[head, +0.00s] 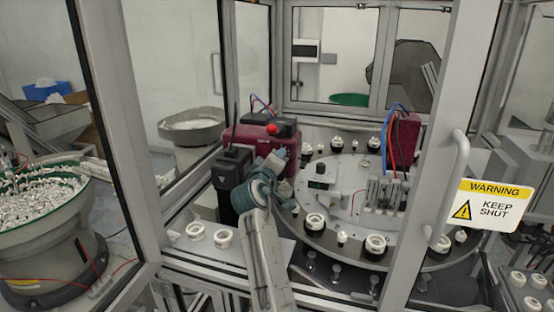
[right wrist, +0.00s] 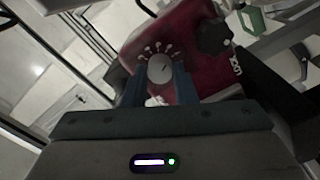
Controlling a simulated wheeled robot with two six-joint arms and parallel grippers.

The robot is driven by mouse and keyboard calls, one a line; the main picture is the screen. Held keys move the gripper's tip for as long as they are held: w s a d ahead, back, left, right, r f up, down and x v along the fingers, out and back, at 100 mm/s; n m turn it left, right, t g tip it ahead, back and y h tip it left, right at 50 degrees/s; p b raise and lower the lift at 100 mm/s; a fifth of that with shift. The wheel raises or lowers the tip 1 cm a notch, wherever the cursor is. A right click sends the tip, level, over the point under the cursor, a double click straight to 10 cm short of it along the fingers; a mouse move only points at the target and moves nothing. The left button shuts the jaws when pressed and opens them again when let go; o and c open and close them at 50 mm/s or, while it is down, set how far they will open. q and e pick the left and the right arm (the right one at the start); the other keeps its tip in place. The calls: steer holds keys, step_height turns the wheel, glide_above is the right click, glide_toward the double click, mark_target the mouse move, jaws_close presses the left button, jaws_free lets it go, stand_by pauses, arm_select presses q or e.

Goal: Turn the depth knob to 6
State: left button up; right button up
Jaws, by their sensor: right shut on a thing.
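The depth knob (right wrist: 160,67) is a pale grey round dial on a dark red housing, with a dark pointer line on its face. White scale marks fan around its upper side; their numbers are too small to read. My right gripper (right wrist: 159,82) has its two blue-grey fingers on either side of the knob and is shut on it. In the head view my right gripper (head: 276,164) reaches the red housing (head: 238,137); the knob is hidden there. My left gripper is in neither view.
A black knob (right wrist: 213,37) sits beside the dial. A red button (head: 271,129) tops the housing. A rotary table (head: 335,238) with several white caps lies to the right. An open door frame with a handle (head: 455,180) and warning sign (head: 490,203) stands at right.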

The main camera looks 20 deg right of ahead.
steer(key=shift+r+n, duration=0.1)
steer(key=shift+n, duration=0.4)
steer(key=o, duration=1)
steer(key=shift+w+d, duration=0.1)
